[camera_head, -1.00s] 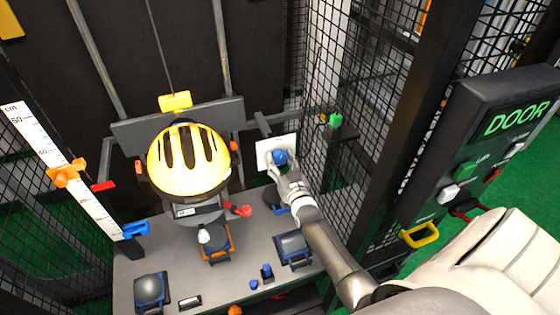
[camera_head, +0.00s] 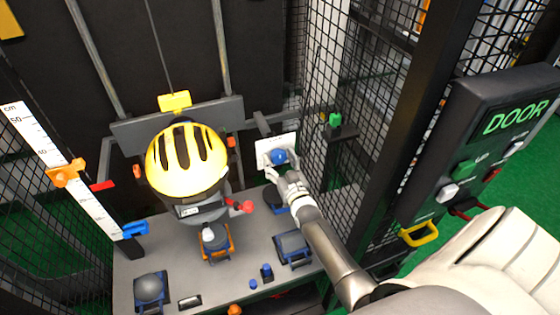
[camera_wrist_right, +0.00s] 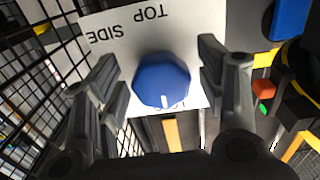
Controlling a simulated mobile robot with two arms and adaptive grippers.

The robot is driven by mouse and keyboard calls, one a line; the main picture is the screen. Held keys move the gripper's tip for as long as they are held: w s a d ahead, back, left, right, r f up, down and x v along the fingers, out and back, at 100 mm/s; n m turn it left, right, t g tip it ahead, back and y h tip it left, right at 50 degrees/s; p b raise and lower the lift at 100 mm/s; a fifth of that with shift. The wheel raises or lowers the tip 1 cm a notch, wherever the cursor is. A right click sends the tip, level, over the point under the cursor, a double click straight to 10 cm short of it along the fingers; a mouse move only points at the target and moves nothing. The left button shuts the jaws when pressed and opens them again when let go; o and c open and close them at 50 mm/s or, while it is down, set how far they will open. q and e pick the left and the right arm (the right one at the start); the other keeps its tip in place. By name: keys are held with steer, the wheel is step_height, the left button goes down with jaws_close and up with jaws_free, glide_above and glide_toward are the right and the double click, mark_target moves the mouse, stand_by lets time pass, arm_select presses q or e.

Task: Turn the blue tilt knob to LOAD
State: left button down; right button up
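The blue tilt knob (camera_head: 279,156) sits on a white label plate (camera_head: 263,143) right of the helmet. In the right wrist view the knob (camera_wrist_right: 161,80) has a white pointer mark on its lower edge, pointing at a partly hidden label there. "TOP" and "SIDE" are printed on the plate (camera_wrist_right: 195,22) on the far side of the knob. My right gripper (camera_head: 279,165) is at the knob. In the right wrist view its fingers (camera_wrist_right: 158,72) are spread, one on each side of the knob, with gaps visible. My left gripper is not in view.
The yellow helmet (camera_head: 187,160) hangs tilted on its carriage left of my right gripper, with a red knob (camera_head: 248,207) beside it. Mesh guards (camera_head: 355,110) stand close on the right. The door panel (camera_head: 480,140) is at far right. A height scale (camera_head: 50,150) stands at left.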

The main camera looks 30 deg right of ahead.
steer(key=shift+s+r, duration=0.1)
steer(key=v, duration=1.2)
stand_by(0.4)
steer(key=s+a+f+n+g+y+b, duration=0.1)
steer(key=s+a+f+g, duration=0.25)
steer(key=f, duration=0.65)
steer(key=s+a+f+n+g+y, duration=0.1)
steer(key=s+a+f+g, duration=0.15)
steer(key=s+f, duration=0.45)
steer(key=s+a+f+g+y+b, duration=0.15)
steer(key=a+f, duration=0.25)
steer(key=f, duration=0.8)
steer(key=s+f+n+g, duration=0.1)
steer(key=s+f+g, duration=0.2)
steer(key=s, duration=0.6)
steer(key=s+a+f+n+g, duration=0.1)
steer(key=s+f+g, duration=0.2)
steer(key=s+f, duration=0.4)
steer(key=s+f+g, duration=0.3)
steer(key=s+f, duration=0.2)
steer(key=s, duration=0.8)
steer(key=shift+a+f+n, duration=0.2)
steer(key=shift+n, duration=0.2)
steer(key=shift+w+y, duration=0.1)
steer(key=shift+y, duration=0.15)
